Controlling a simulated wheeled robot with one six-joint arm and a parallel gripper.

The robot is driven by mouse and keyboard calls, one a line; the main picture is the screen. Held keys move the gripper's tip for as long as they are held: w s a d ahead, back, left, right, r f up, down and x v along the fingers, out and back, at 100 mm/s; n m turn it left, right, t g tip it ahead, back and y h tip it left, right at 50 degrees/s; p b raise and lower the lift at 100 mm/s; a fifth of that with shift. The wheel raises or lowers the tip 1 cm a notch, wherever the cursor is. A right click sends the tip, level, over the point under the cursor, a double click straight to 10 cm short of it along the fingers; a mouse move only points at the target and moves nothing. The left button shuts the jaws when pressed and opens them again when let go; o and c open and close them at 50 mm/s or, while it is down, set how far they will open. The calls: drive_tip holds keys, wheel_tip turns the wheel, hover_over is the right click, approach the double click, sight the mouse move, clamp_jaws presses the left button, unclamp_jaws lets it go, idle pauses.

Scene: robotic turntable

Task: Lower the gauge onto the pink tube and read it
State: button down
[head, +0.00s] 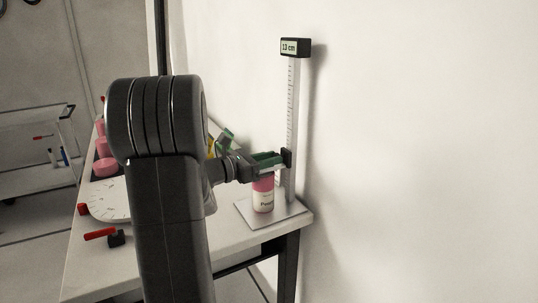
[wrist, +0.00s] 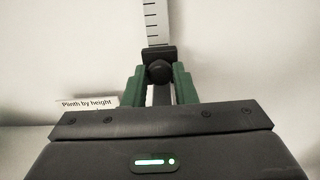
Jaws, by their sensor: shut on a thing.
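The height gauge stands on a metal base plate (head: 288,214) at the table's right corner. Its ruled post (head: 292,100) carries a display (head: 294,47) reading "13 cm". The pink tube (head: 263,200), with a white label, stands upright on the plate, left of the post. My gripper (head: 270,160) is just above the tube, its green fingers shut on the gauge's dark slider (head: 287,158). In the wrist view the slider's round knob (wrist: 159,72) sits between the fingers (wrist: 160,85). I cannot tell whether the gauge's arm touches the tube's top.
A white round turntable (head: 108,198) is on the table, partly behind my arm. Pink items (head: 104,166) stand beyond it, and a red-handled item (head: 100,234) lies nearer. A cart (head: 40,150) stands at the left.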

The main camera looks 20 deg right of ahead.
drive_tip(key=shift+f, duration=0.35)
drive_tip(key=c, duration=1.2)
unclamp_jaws()
drive_tip(key=shift+a, duration=0.15)
drive_tip(key=s+a, duration=0.1)
drive_tip(key=a, duration=1.2)
drive_tip(key=shift+a, duration=0.25)
drive_tip(key=shift+d, duration=0.1)
drive_tip(key=d, duration=0.9)
drive_tip(key=w+d, duration=0.1)
drive_tip(key=d, duration=0.3)
drive_tip(key=shift+d, duration=0.3)
